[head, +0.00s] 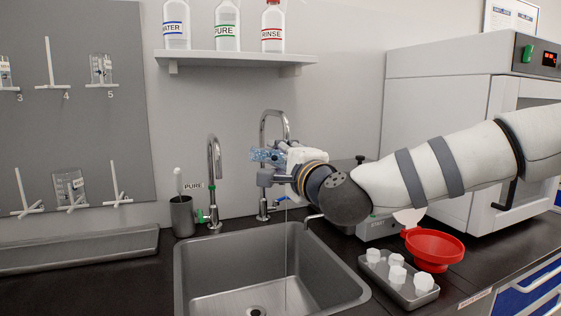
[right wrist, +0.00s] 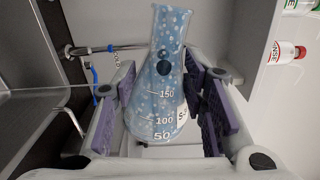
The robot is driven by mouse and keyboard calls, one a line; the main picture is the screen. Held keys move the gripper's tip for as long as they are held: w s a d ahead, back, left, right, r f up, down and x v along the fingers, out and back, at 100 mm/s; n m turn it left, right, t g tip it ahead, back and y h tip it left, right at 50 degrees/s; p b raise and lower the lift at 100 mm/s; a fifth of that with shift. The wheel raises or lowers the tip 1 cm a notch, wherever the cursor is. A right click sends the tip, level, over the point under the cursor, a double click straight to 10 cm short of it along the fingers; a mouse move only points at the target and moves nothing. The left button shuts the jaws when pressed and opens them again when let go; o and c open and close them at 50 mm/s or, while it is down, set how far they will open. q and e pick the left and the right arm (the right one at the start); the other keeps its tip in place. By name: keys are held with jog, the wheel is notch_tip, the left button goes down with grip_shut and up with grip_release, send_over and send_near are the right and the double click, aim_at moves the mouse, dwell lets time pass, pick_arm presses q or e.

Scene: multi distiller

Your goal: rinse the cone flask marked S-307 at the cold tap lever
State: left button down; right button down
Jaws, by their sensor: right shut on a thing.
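My right gripper (head: 278,163) is over the sink, shut on the cone flask (head: 262,155). In the right wrist view the clear flask (right wrist: 160,95) sits between the purple finger pads of the gripper (right wrist: 160,112). A thin water stream (head: 286,250) falls into the sink. My left gripper is out of view.
The steel sink (head: 190,275) lies below. A tap with a green lever (head: 214,155), marked PURE, stands left. A red funnel (head: 434,249) and a tray of white pieces (head: 405,295) are right of the sink. A shelf (head: 235,58) with bottles hangs above.

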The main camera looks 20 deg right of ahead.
jog(key=shift+s+r+n+p, duration=0.1)
jog(key=shift+r+n+p, duration=0.25)
jog(key=shift+r+n, duration=0.5)
jog(key=n, duration=0.3)
jog(key=shift+r+n, duration=0.1)
jog(key=shift+n, duration=0.15)
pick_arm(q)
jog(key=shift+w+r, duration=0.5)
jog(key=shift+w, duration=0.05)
pick_arm(e)
jog(key=n, duration=0.3)
jog(key=r+n, duration=0.1)
jog(key=n, duration=0.1)
jog(key=shift+a+r+n, duration=0.1)
jog(key=shift+a+n, duration=0.2)
